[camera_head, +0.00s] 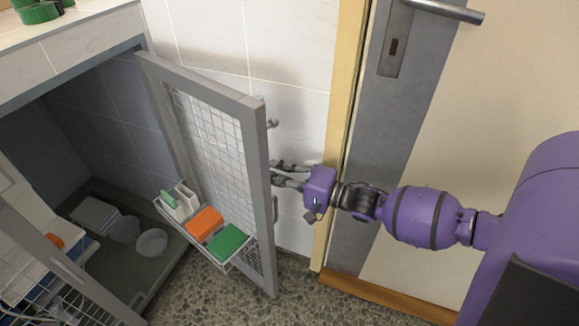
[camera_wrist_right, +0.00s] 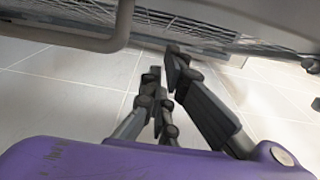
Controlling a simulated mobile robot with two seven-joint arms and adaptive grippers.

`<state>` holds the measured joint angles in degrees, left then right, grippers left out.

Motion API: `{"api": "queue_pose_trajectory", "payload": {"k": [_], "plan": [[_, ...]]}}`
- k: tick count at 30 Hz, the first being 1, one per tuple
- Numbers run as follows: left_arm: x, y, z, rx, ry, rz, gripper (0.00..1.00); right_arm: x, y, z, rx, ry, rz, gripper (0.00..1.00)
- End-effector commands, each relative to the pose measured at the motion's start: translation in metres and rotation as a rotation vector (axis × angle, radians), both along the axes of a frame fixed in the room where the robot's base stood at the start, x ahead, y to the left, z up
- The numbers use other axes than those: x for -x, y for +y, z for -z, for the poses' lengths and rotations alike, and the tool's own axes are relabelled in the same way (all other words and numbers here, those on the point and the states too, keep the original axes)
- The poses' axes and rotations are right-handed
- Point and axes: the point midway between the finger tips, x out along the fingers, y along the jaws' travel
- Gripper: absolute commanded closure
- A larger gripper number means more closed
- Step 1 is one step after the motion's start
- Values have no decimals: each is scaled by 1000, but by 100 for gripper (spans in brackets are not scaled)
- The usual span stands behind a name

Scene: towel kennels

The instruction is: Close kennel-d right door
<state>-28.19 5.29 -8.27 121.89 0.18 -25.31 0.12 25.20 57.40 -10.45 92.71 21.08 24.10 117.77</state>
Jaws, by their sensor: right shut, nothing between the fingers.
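The right door (camera_head: 258,150) of the kennel is a grey frame with wire mesh, and it stands wide open, swung out from the kennel opening. It also crosses the top of the right wrist view (camera_wrist_right: 215,32). A bar handle (camera_head: 275,208) is on its outer face and shows at the upper left of the right wrist view (camera_wrist_right: 118,28). My right gripper (camera_head: 276,173) is on the outer side of the door, close to its free edge and above the handle. Its fingers (camera_wrist_right: 164,68) are shut and empty; contact with the door cannot be told. My left gripper is not in view.
The door's inner rack carries an orange towel (camera_head: 205,223), a green towel (camera_head: 228,242) and a white caddy (camera_head: 178,202). Bowls (camera_head: 151,242) stand on the kennel floor. Another mesh door (camera_head: 60,262) is at lower left. A tiled wall (camera_head: 295,60) and a room door (camera_head: 460,130) stand behind my arm.

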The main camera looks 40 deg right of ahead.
Motion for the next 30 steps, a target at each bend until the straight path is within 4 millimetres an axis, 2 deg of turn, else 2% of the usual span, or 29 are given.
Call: {"api": "queue_pose_trajectory", "payload": {"k": [6,20,30], "plan": [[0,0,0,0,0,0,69,4,16,-2,0,-4,1,100],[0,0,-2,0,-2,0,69,5,18,-2,1,-4,5,100],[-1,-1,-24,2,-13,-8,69,12,36,-7,-6,-6,76,100]]}}
